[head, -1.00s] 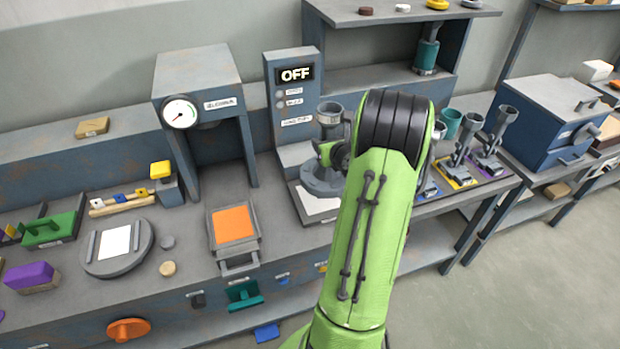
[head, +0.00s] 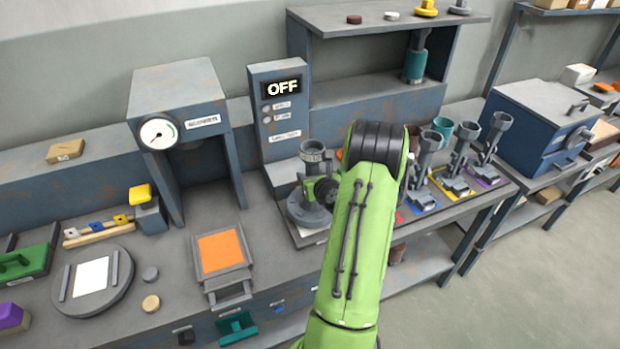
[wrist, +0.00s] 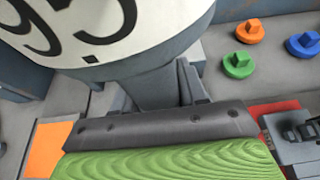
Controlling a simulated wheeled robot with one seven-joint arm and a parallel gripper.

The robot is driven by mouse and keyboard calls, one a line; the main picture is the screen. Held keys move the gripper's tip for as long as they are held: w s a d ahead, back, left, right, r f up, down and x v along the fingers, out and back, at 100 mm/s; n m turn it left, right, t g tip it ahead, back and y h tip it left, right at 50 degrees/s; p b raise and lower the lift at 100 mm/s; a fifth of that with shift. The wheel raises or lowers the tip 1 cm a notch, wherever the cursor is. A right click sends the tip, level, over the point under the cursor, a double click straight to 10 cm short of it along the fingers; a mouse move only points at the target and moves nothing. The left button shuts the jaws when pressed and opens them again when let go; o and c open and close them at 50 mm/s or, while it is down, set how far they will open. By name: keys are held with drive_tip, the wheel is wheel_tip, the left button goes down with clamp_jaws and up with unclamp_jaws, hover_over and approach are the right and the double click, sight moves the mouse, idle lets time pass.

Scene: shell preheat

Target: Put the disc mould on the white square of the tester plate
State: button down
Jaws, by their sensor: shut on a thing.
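The disc mould (head: 307,212) is grey, with a broad round base and a cup on top. It is upright over the flat plate (head: 276,205) at the foot of the box reading OFF. The mould hides most of the plate's white square; a sliver (head: 312,239) shows in front. I cannot tell whether the base touches the plate. My gripper (head: 322,190) is shut on the mould's side, partly behind my green arm. In the wrist view the mould (wrist: 105,30) fills the top with a white label, and my gripper (wrist: 183,88) meets its grey body.
The OFF box (head: 275,120) stands close behind the mould. Several cup-topped moulds (head: 470,150) stand on coloured squares to the right. A drawer with an orange square (head: 220,252) and a round plate with another white square (head: 92,278) lie left. Knobs (wrist: 238,65) show in the wrist view.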

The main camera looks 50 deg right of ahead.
drive_tip(key=c, duration=0.6)
unclamp_jaws()
